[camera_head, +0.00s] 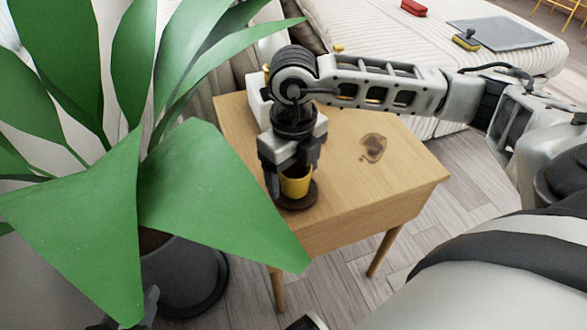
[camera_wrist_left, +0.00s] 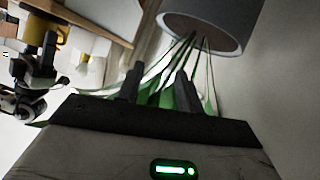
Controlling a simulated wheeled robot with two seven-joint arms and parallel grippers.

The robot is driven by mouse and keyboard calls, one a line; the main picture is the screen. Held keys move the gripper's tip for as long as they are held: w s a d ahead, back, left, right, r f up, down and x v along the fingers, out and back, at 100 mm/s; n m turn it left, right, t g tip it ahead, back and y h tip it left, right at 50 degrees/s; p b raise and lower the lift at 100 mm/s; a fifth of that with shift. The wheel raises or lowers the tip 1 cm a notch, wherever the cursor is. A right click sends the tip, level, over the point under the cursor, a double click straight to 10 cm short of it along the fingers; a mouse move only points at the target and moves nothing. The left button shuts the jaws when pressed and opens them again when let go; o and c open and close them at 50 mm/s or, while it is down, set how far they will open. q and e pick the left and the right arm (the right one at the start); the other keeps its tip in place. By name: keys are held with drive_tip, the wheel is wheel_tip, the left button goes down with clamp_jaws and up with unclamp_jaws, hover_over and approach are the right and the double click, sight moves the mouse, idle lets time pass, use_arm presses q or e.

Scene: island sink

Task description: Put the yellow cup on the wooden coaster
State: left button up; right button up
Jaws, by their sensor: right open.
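The yellow cup (camera_head: 296,182) is upright near the table's front left corner, over a dark brown round coaster (camera_head: 298,202). The cup's base appears to meet the coaster, but contact is not clear. My right gripper (camera_head: 292,178) is open and points down at the cup, its fingers beside it and hiding part of it. The cup (camera_wrist_left: 36,28) and right gripper (camera_wrist_left: 40,75) also show in the left wrist view. My left gripper (camera_wrist_left: 158,85) has its fingers apart, with green leaves behind the gap.
The wooden side table (camera_head: 340,195) bears a flat, irregular brown patch (camera_head: 373,148) right of the cup. A large potted plant (camera_head: 90,200) fills the left, leaves reaching the table. A bed (camera_head: 440,60) with a grey mat (camera_head: 500,33) is behind.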

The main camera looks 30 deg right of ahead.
use_arm(q)
drive_tip(key=shift+a+f+g+y+p, duration=0.25)
drive_tip(key=shift+f+g+p, duration=0.2)
drive_tip(key=shift+f+p, duration=0.25)
drive_tip(key=shift+a+f+g+y+p, duration=0.25)
drive_tip(key=shift+f+g+p, duration=0.2)
drive_tip(key=shift+p, duration=0.3)
use_arm(e)
wheel_tip(320, 180, up, 12)
